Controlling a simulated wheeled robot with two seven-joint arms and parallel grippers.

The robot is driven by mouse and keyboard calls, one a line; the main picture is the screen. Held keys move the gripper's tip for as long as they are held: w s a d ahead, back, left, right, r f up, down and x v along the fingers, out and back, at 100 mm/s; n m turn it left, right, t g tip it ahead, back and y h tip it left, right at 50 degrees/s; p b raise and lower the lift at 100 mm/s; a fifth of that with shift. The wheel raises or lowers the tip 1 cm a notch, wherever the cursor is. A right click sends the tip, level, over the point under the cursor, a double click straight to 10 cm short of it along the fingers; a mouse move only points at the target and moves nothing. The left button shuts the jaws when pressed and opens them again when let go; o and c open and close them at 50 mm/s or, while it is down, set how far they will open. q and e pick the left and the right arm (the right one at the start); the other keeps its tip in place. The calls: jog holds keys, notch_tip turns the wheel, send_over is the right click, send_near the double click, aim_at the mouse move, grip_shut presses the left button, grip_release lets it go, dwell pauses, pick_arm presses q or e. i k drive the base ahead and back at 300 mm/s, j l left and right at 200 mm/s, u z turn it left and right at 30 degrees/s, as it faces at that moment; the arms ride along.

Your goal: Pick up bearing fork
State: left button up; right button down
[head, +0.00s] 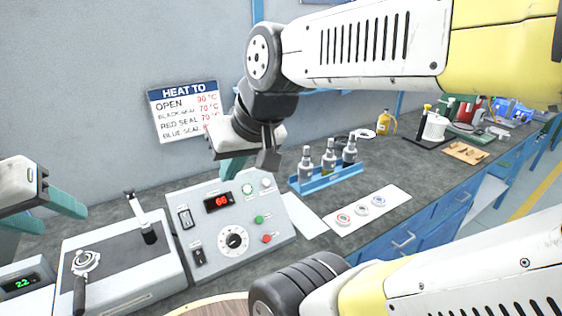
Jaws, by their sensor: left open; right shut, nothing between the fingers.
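I cannot make out a bearing fork with certainty in the head view. My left gripper (66,222) is at the left edge, open and empty, its two teal fingers apart above the bench and left of the grey lever machine (125,262). My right gripper (232,170) is shut and empty, its teal fingers pointing down just above the back of the grey control box (232,212). Part of the bench is hidden by my arm links.
A white card (366,211) carries three small rings. A yellow jug (386,123), a white spool (436,128) and other items stand further right. A "HEAT TO" sign (184,110) hangs on the wall. Dark worktop between rack and jug is fairly clear.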

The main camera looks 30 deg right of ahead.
aim_at(79, 300)
jog(key=k+u, duration=0.1)
jog(key=u, duration=0.25)
jog(key=k+j+u, duration=0.15)
jog(key=u, duration=0.25)
